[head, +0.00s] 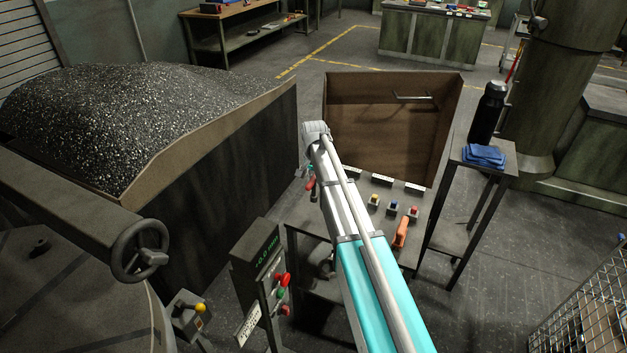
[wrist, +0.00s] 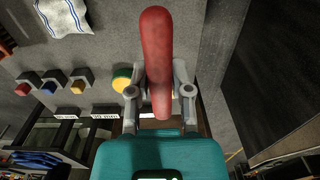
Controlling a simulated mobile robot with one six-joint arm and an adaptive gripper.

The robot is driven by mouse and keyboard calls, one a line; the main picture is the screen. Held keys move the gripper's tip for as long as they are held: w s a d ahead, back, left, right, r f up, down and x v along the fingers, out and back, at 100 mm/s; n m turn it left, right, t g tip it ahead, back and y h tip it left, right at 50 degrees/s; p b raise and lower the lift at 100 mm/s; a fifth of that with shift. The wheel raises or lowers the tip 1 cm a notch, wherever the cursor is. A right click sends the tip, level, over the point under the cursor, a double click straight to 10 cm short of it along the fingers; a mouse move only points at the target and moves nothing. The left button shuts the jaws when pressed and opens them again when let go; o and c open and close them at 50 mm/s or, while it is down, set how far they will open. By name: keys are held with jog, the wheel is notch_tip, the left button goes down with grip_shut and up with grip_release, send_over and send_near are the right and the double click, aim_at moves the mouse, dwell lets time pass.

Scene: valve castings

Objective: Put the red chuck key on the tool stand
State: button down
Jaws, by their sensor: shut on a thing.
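The red chuck key (wrist: 156,45) is upright in the wrist view, a long rounded red bar between the two grey fingers of my gripper (wrist: 159,92). My gripper is shut on it. In the head view a small red part of the key (head: 311,183) shows beside the end of my arm, and my arm hides most of the gripper. The grey tool stand (head: 345,188) lies below and right of it, with small blocks topped yellow, blue and red and white labels behind them. The key is held above the surface; its exact height I cannot tell.
An orange-handled tool (head: 401,233) lies on the stand's right side. A side table (head: 490,150) holds a black bottle (head: 488,112) and blue cloth (head: 484,156). A chip bin (head: 215,160) and control box (head: 262,280) are at left.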

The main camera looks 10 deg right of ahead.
aim_at(314, 195)
jog(key=shift+f+b, duration=3.3)
jog(key=shift+b, duration=0.05)
jog(key=shift+c, duration=2.3)
grip_release()
jog(key=shift+r, duration=0.1)
jog(key=shift+r+p, duration=4.45)
jog(key=shift+p, duration=0.1)
jog(key=shift+s, duration=0.15)
jog(key=s+n, duration=0.7)
jog(key=s, duration=2.2)
